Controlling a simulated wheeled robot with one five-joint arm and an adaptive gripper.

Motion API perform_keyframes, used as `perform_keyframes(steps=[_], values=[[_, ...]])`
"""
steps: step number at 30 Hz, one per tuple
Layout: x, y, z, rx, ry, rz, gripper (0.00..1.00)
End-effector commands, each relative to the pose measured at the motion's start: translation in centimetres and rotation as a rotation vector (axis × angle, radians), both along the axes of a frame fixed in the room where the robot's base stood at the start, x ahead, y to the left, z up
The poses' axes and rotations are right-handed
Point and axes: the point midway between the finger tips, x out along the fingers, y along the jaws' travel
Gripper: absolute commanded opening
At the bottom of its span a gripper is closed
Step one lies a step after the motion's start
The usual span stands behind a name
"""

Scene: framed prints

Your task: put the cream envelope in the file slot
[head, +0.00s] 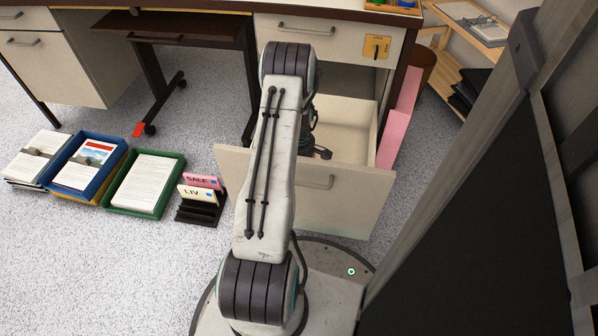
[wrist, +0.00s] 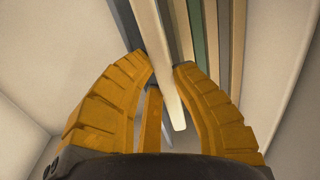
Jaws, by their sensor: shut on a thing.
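My gripper (wrist: 164,68) has orange ribbed fingers, shut on a long, thin cream thing seen edge-on, which looks like the cream envelope (wrist: 172,95). One end of it shows between the fingers; the other runs out of the top of the wrist view. Beside it on the right stand several upright strips in grey, green and tan, like file edges (wrist: 198,30); whether the envelope touches them I cannot tell. In the head view my arm reaches over the open drawer (head: 318,196), and its own links hide the fingers and the envelope.
A black rack (head: 197,212) with upright cards stands on the floor left of the drawer. Further left are a green tray (head: 178,186) and a blue tray (head: 119,152) with papers. A pink panel (head: 400,118) stands right of the drawer. A dark panel (head: 465,215) fills the right side.

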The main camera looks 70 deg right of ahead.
Motion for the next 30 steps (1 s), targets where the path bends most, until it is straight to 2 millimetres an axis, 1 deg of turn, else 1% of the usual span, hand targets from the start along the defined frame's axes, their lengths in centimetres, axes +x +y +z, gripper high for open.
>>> perform_keyframes(steps=[5, 9, 10, 16, 17, 25, 28, 30], values=[[0.0, 0.0, 0.1, -0.001, 0.000, 0.000, 0.00], [0.0, 0.0, -0.3, 0.000, 0.000, 0.000, 0.00], [0.0, 0.0, -0.2, 0.000, 0.000, 0.000, 0.24], [0.0, 0.0, -0.2, 0.000, 0.000, 0.000, 0.42], [0.0, 0.0, -0.2, 0.000, 0.000, 0.000, 0.43], [0.0, 0.0, 0.0, 0.000, 0.000, 0.000, 0.43], [0.0, -0.1, 0.7, -0.002, 0.000, 0.000, 0.43], [0.0, -0.1, 1.6, -0.002, 0.000, 0.000, 0.43]])
